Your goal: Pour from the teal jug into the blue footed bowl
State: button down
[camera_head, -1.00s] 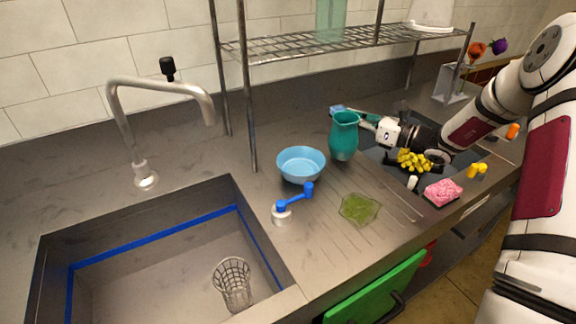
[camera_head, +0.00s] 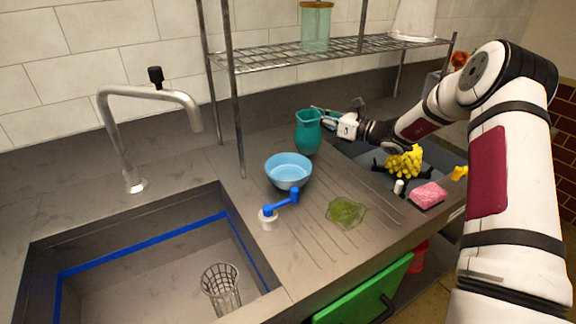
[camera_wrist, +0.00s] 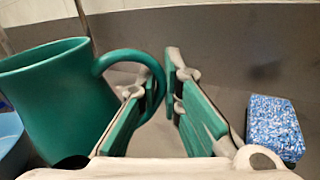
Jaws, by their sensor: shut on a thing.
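The teal jug (camera_head: 307,132) is upright, behind and slightly right of the blue footed bowl (camera_head: 288,172). I cannot tell whether its base touches the counter. My gripper (camera_head: 334,120) is at the jug's right side. In the wrist view the jug (camera_wrist: 60,100) fills the left, and its handle loops to my gripper (camera_wrist: 160,105), which is shut on it. The jug's contents are hidden. The bowl's edge (camera_wrist: 10,145) shows at the far left of the wrist view, and in the head view it stands upright with no contents visible.
A wire rack (camera_head: 320,58) stands behind. The sink (camera_head: 150,270) is at left.

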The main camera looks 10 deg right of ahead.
aim_at(313, 112)
jog(key=shift+s+a+r+n+p, duration=0.25)
jog(key=shift+s+r+n, duration=0.15)
jog(key=shift+r+n, duration=0.25)
jog(key=shift+s+a+r+n+p, duration=0.1)
jog(key=shift+s+a+r+n, duration=0.2)
jog(key=shift+r+n, duration=0.3)
jog(key=s+n, duration=0.1)
jog(key=s+a+r+n, duration=0.1)
jog(key=n, duration=0.1)
jog(key=shift+a+r+y, duration=0.15)
jog(key=shift+r+y, duration=0.05)
jog(key=shift+y, duration=0.2)
jog(key=shift+s+a+r+n+y, duration=0.15)
jog(key=shift+s+a+r+n, duration=0.3)
jog(key=shift+n, duration=0.45)
jog(key=shift+s+a+r+n+y, duration=0.1)
jog(key=shift+s+a+r+n, duration=0.3)
jog(key=shift+n, duration=0.45)
jog(key=shift+s+a+r+n+y, duration=0.15)
jog(key=shift+s+a+r+n, duration=0.15)
jog(key=shift+s+r+n, duration=0.45)
jog(key=shift+f+n, duration=0.15)
jog(key=shift+n, duration=0.2)
jog(key=shift+s+a+r+n, duration=0.25)
jog(key=shift+r+n, duration=0.25)
jog(key=shift+n, duration=0.1)
jog(key=shift+s+a+r+n+y, duration=0.2)
jog(key=shift+n+y, duration=0.1)
jog(key=shift+n, duration=0.2)
